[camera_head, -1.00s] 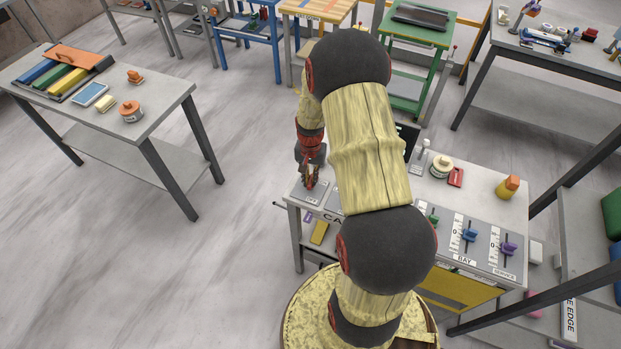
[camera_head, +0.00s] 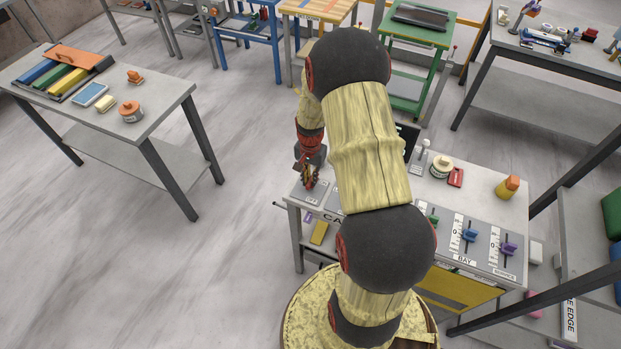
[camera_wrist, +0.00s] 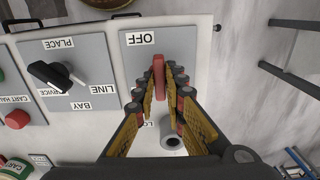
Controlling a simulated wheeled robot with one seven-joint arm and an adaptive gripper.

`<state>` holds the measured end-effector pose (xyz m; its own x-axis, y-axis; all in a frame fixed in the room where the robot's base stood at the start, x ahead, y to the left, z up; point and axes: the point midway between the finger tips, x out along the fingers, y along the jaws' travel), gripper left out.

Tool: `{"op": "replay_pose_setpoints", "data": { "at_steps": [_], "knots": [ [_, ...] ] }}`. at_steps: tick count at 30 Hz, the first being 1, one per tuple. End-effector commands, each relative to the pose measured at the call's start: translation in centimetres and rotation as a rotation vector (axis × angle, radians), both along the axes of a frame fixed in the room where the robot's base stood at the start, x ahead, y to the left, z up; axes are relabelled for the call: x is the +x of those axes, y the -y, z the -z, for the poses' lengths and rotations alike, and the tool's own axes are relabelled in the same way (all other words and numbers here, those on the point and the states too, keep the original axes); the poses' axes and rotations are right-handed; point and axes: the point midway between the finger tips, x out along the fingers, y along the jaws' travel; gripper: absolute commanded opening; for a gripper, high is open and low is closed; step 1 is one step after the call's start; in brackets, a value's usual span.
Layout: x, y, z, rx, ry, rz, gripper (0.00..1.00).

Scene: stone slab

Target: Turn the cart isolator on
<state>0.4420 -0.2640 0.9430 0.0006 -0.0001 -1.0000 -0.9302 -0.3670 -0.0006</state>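The cart isolator shows in the wrist view as a grey plate (camera_wrist: 187,42) with an upright red handle (camera_wrist: 158,72) and an OFF label (camera_wrist: 137,38). My gripper (camera_wrist: 165,76) is partly open, with its fingers on either side of the handle. A narrow gap shows right of the handle; contact on the left is unclear. The handle's lower part and another label are partly hidden by the fingers. A grey ring-ended cylinder (camera_wrist: 172,140) sits between the fingers, nearer the wrist. In the head view my gripper (camera_head: 309,180) is low over the cart's left end plate.
Left of the isolator are a black rotary knob (camera_wrist: 55,76) with PLACE, LINE and BAY labels and a red button (camera_wrist: 17,119). The cart top also bears blue (camera_head: 470,235) and purple (camera_head: 508,249) sliders. Open floor (camera_head: 235,240) lies left of the cart.

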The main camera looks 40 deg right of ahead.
Motion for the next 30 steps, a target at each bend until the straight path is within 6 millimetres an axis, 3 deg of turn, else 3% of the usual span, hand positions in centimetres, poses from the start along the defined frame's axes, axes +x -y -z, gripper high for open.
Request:
{"op": "replay_pose_setpoints", "data": {
  "at_steps": [8,19,23,30],
  "knots": [
    [0.0,0.0,0.0,0.000,0.000,-0.001,0.29],
    [0.0,0.0,-0.5,-0.001,0.000,-0.002,0.29],
    [0.1,0.1,-2.1,-0.002,0.003,-0.002,0.29],
    [0.1,0.1,-7.0,-0.002,0.003,-0.002,0.29]
  ]
}}
